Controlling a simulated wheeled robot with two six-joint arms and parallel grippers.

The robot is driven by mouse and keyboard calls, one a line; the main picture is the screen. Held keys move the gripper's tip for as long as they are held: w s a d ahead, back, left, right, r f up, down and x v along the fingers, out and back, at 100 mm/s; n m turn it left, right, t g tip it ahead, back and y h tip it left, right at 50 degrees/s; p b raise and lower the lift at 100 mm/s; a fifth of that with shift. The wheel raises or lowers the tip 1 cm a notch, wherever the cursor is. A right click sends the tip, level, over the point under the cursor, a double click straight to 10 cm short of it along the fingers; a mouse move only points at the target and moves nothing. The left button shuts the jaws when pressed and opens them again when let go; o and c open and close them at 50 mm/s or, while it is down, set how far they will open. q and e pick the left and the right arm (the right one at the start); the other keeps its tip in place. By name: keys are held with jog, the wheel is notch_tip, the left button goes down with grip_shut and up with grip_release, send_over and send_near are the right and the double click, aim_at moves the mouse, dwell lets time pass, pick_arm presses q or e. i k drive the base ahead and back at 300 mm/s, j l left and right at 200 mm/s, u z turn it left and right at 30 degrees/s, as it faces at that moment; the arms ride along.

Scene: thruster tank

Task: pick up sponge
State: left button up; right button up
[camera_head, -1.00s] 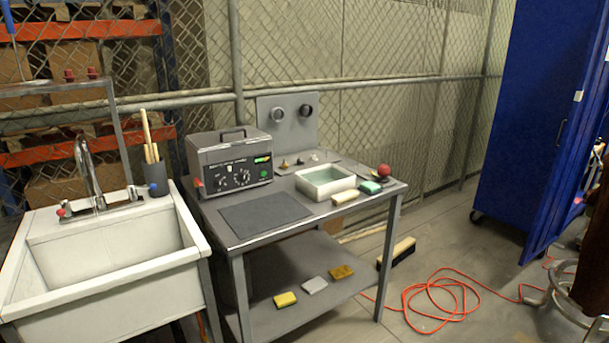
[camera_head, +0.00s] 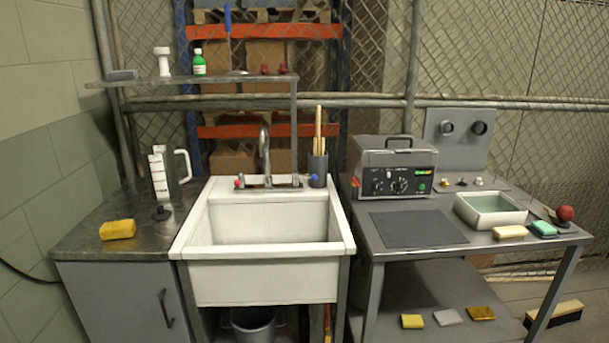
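A yellow sponge (camera_head: 117,229) lies on the dark counter (camera_head: 90,238) left of the sink. On the grey table at the right, a cream block (camera_head: 509,232) and a green block (camera_head: 543,228), both sponge-like, lie in front of a white basin (camera_head: 490,212). On the lower shelf lie a yellow block (camera_head: 412,321), a grey block (camera_head: 447,317) and a brownish-yellow block (camera_head: 481,313). Which of these are sponges I cannot fully tell. Neither of my grippers is in view.
A white sink (camera_head: 263,242) stands between the counter and the grey table (camera_head: 420,258). A control box (camera_head: 395,172) and a dark mat (camera_head: 418,229) are on the table. A shelf (camera_head: 200,79) hangs above the sink.

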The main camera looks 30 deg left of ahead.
aim_at(124, 228)
jog(key=i+j, duration=0.15)
jog(key=j, duration=0.15)
jog(key=u, duration=0.85)
jog(key=i+j+u, duration=0.1)
jog(key=u, duration=1.15)
jog(key=i+l+u, duration=0.1)
jog(key=u, duration=0.15)
jog(key=l, duration=0.1)
